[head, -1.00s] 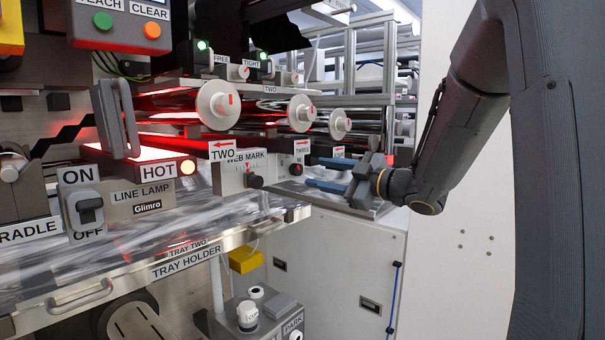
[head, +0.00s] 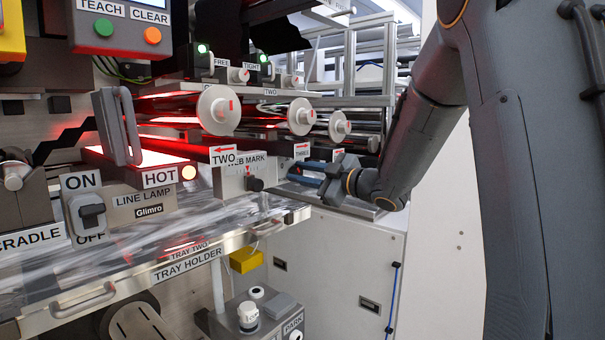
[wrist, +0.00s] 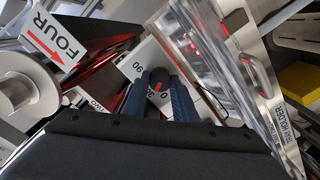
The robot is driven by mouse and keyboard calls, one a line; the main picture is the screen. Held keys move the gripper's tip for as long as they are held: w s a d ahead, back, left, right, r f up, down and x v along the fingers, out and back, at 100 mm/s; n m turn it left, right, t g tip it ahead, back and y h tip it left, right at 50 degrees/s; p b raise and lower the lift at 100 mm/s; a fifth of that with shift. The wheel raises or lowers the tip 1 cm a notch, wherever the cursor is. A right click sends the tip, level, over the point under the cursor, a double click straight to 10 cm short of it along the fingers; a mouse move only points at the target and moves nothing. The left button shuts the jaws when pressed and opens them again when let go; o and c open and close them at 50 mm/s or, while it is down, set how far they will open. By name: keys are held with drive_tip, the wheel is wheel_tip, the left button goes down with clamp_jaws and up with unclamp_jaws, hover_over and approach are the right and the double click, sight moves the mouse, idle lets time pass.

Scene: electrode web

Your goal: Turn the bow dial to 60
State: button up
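In the wrist view a small dark knob with a red mark (wrist: 158,86) shows between my fingertips, on a pale plate (wrist: 137,67) with printed numbers. It appears to be the bow dial; its name is not readable. The numbers are rotated and partly covered, so I cannot read the setting. My gripper (wrist: 159,80) is open, its two blue fingers on either side of the knob, with no clear contact visible. In the head view my gripper (head: 300,175) reaches left to the machine front, and its fingers hide the dial there.
The tray holder (head: 185,262) edge lies below left. A FOUR sign (wrist: 55,45) is near in the wrist view.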

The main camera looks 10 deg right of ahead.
drive_tip(key=c, duration=0.3)
drive_tip(key=shift+r+m+p, duration=0.1)
drive_tip(key=shift+m+p, duration=0.2)
drive_tip(key=shift+p, duration=0.1)
drive_tip(key=m+p, duration=0.3)
drive_tip(key=p, duration=0.1)
drive_tip(key=shift+d+r, duration=0.1)
drive_tip(key=shift+r, duration=0.05)
drive_tip(key=m+p, duration=0.4)
drive_tip(key=m, duration=0.1)
drive_tip(key=shift+w+m+p, duration=0.1)
drive_tip(key=shift+m+p, duration=0.2)
drive_tip(key=shift+p, duration=0.1)
drive_tip(key=o, duration=1)
